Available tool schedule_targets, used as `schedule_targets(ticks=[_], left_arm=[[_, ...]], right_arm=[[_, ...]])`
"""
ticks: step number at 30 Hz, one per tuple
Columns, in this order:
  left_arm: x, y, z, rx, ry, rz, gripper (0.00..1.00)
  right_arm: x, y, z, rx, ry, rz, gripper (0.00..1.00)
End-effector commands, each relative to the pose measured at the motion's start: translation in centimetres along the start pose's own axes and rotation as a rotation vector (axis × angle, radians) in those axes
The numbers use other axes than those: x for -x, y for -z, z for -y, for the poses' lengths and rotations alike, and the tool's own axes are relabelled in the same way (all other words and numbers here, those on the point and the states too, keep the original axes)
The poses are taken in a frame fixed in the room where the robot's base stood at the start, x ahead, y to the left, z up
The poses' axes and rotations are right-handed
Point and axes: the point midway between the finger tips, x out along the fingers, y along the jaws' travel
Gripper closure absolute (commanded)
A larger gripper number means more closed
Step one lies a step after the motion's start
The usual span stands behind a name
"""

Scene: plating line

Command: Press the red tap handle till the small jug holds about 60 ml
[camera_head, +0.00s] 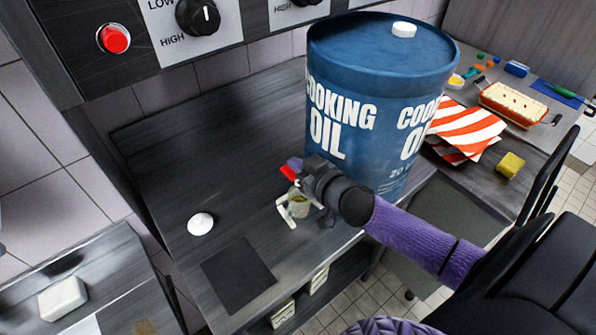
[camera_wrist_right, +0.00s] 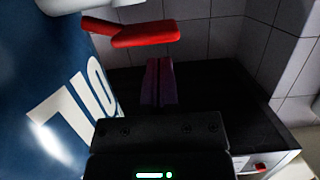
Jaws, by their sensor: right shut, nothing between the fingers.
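The blue cooking oil drum (camera_head: 352,60) stands on the dark counter. Its red tap handle (camera_head: 288,173) shows just left of my right gripper (camera_head: 295,163). In the right wrist view the red handle (camera_wrist_right: 146,36) lies beyond the tips of my right gripper (camera_wrist_right: 160,62), whose purple fingers are shut and empty. A gap seems to show there; I cannot tell whether they touch. The small jug (camera_head: 299,204), with yellow-green liquid in it, sits below in a white frame. My wrist hides much of the tap, and the liquid level cannot be read. My left gripper is out of view.
A dark square mat (camera_head: 238,275) and a white round object (camera_head: 201,223) lie on the counter left of the jug. To the right are a red-and-white striped cloth (camera_head: 468,130), a yellow sponge (camera_head: 510,165) and a filled dish (camera_head: 513,104). The counter behind the mat is clear.

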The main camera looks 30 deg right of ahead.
Motion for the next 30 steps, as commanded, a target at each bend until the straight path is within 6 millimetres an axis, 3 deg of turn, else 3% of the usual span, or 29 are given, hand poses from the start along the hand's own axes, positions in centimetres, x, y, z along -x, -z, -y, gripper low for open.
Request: schedule_targets(ticks=[4, 14, 22, 30], left_arm=[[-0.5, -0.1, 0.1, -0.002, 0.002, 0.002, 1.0], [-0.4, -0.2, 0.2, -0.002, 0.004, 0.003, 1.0], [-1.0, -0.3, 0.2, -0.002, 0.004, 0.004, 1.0], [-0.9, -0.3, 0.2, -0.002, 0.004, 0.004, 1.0]], right_arm=[[-0.3, -1.1, 0.0, -0.001, 0.0, 0.0, 1.0], [-0.2, -1.2, 0.1, 0.002, 0.0, 0.0, 1.0], [-0.6, -2.7, 0.8, 0.236, -0.06, -0.002, 1.0], [-0.6, -2.7, 0.8, 0.255, -0.064, 0.0, 1.0]])
